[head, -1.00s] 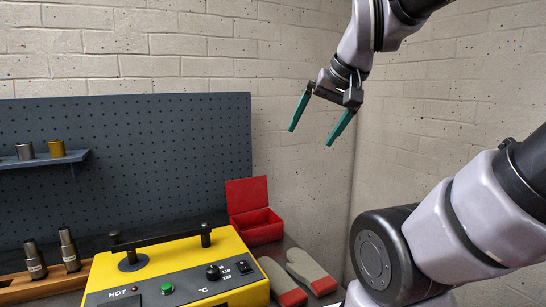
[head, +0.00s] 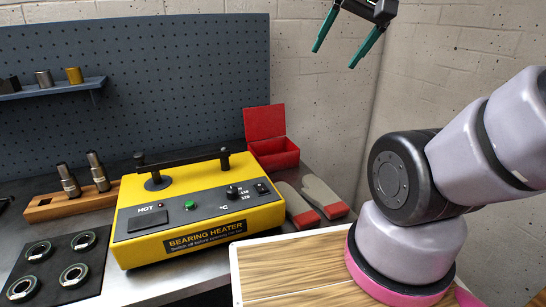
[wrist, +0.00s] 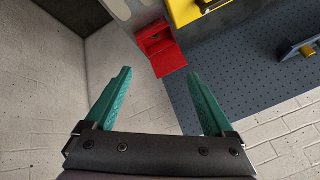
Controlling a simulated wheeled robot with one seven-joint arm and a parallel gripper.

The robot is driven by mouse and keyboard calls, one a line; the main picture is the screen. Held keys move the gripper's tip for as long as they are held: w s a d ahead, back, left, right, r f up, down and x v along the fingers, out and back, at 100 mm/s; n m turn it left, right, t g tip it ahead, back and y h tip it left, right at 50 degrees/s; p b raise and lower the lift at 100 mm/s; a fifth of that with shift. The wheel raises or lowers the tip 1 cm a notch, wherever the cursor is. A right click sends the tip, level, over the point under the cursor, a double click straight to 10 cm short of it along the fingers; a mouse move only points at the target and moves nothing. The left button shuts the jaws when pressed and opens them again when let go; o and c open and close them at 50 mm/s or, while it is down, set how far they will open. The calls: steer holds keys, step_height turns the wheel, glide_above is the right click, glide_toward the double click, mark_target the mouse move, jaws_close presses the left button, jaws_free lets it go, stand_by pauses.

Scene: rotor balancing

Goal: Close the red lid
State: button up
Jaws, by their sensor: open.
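The red lid (head: 264,122) stands upright and open at the back of a small red box (head: 277,158). The box sits on the grey bench behind the yellow heater, near the wall. In the wrist view, the lid (wrist: 168,60) and the box (wrist: 153,35) show at the upper middle, beyond my fingertips. My gripper (head: 340,40) has green fingers and is open and empty. It is in the air above and to the right of the box, apart from it. Its fingers (wrist: 160,82) are spread wide in the wrist view.
A yellow bearing heater (head: 200,200) stands left of and in front of the box. Gloves (head: 312,200) lie on the bench to its right. A grey pegboard (head: 130,85) rises behind. A wooden block with tools (head: 75,200) and a dark plate with rings (head: 55,262) are at left.

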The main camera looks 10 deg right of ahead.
steer(key=shift+w+r, duration=0.15)
steer(key=shift+w, duration=0.05)
steer(key=c, duration=0.5)
steer(key=w, duration=0.1)
steer(key=w+r, duration=0.1)
steer(key=w, duration=0.1)
steer(key=shift+w+a+r+n+g, duration=0.1)
steer(key=shift+r+n+g, duration=0.2)
jaws_close()
steer(key=n+g+h, duration=0.1)
steer(key=n+g, duration=0.2)
steer(key=n, duration=0.1)
glide_above(264, 122)
steer(key=s+d, duration=0.2)
steer(key=d, duration=0.1)
step_height(264, 122, down, 8)
steer(key=w+a+f+n+g, duration=0.1)
steer(key=w+a+f+n, duration=0.15)
steer(key=w+f, duration=0.75)
step_height(264, 122, down, 11)
steer(key=s, duration=0.2)
steer(key=shift+s+a+r+m+h, duration=0.2)
steer(key=shift+s+a+m+h, duration=0.1)
steer(key=shift+m, duration=0.15)
